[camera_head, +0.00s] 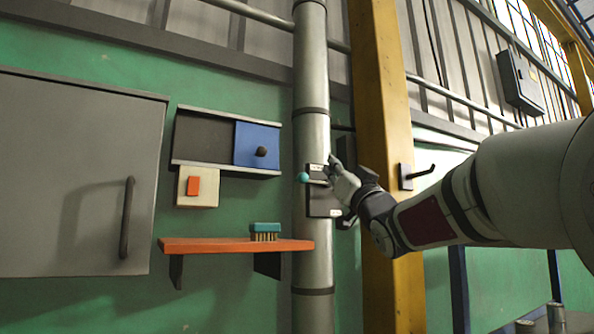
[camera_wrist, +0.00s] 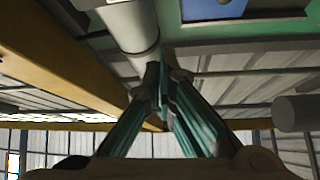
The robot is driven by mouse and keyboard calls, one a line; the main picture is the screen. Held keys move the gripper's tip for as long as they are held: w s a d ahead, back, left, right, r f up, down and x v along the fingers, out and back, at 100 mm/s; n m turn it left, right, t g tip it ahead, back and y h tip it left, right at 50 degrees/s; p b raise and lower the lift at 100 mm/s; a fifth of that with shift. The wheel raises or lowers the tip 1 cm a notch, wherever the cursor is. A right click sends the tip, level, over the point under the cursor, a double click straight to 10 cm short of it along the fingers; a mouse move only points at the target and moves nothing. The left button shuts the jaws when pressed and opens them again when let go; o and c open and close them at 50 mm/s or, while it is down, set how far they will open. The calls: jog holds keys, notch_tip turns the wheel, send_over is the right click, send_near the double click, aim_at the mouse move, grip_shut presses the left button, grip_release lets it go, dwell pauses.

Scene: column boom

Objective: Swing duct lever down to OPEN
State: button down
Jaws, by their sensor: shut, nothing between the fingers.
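A grey vertical duct (camera_head: 312,90) carries a dark plate (camera_head: 322,205) with small pale labels near its top and bottom; their text is too small to read. The duct lever's teal ball knob (camera_head: 303,177) sticks out to the left at the plate's upper part, its rod roughly level. My gripper (camera_head: 333,163) is shut and empty, beside the plate, right of the knob and slightly higher. I cannot tell whether it touches the lever. In the wrist view, my closed fingers (camera_wrist: 163,75) are in front of the duct (camera_wrist: 125,28); the lever is not visible there.
An orange shelf (camera_head: 220,245) with a teal brush (camera_head: 265,231) is below left. A sliding blue panel (camera_head: 257,144) and a red switch (camera_head: 193,186) are left of the duct. A yellow post (camera_head: 388,100) and a black hook (camera_head: 418,173) stand right, close to my arm.

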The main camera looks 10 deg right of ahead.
jog(key=p+x, duration=0.2)
jog(key=x, duration=0.8)
jog(key=shift+w+a+f+p, duration=0.15)
jog(key=shift+a+f+p, duration=0.05)
jog(key=shift+f, duration=0.45)
jog(key=shift+w+a+f+p, duration=0.15)
jog(key=shift+a+f+p, duration=0.05)
jog(key=shift+f, duration=0.45)
jog(key=shift+w+a+f+p, duration=0.15)
jog(key=shift+a+f+p, duration=0.05)
jog(key=shift+f, duration=0.45)
